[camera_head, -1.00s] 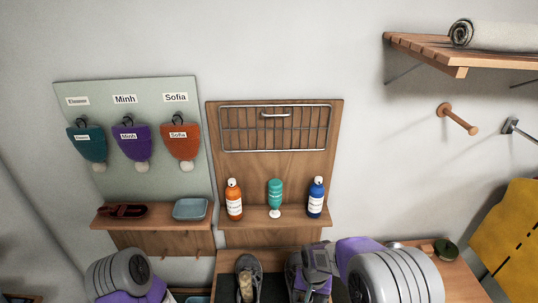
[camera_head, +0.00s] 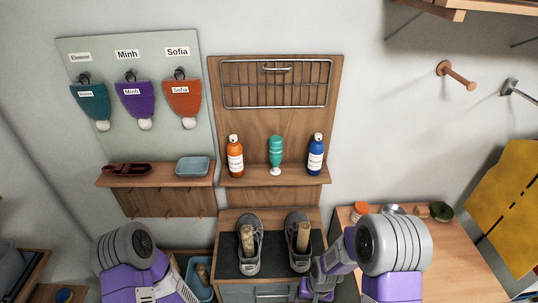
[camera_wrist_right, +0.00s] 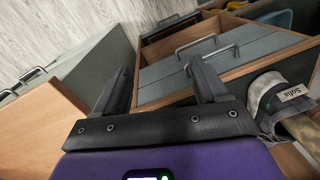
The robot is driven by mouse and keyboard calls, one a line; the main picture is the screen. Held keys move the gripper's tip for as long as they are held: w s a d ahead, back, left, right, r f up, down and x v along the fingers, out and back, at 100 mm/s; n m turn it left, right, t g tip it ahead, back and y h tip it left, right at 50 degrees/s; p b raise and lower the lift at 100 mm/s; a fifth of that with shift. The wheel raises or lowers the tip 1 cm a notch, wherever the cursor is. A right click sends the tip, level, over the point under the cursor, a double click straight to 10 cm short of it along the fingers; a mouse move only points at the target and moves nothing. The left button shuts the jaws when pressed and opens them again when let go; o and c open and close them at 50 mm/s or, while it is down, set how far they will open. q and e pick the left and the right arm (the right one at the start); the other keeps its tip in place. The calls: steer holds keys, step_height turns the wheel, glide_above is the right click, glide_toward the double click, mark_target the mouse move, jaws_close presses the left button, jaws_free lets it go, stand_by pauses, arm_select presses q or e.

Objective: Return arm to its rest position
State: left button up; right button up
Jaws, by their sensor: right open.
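My right arm (camera_head: 393,246) comes in from the lower right in the head view and bends down beside the shoe bench. A shoe with a "Sofia" label (camera_wrist_right: 292,94) is to the right of the fingers. My left arm (camera_head: 128,255) shows at the lower left, and its gripper is out of the picture.
Two grey shoes (camera_head: 248,245) stand on the dark-topped bench (camera_head: 275,268). A wooden table (camera_head: 455,258) with small jars is at the right. A shelf (camera_head: 295,176) with bottles is behind. A blue bin (camera_head: 200,285) is left of the bench.

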steer(key=s+a+f+y+b, duration=0.1)
steer(key=s+f+b, duration=0.2)
steer(key=s+f, duration=0.2)
steer(key=s+a+f+y+b, duration=0.1)
steer(key=s+a+f+b, duration=0.1)
steer(key=s+f, duration=0.3)
step_height(320, 180, down, 4)
steer(key=shift+f+m+t+y+b, duration=0.3)
steer(key=shift+t+y+b, duration=0.1)
steer(key=shift+b, duration=0.2)
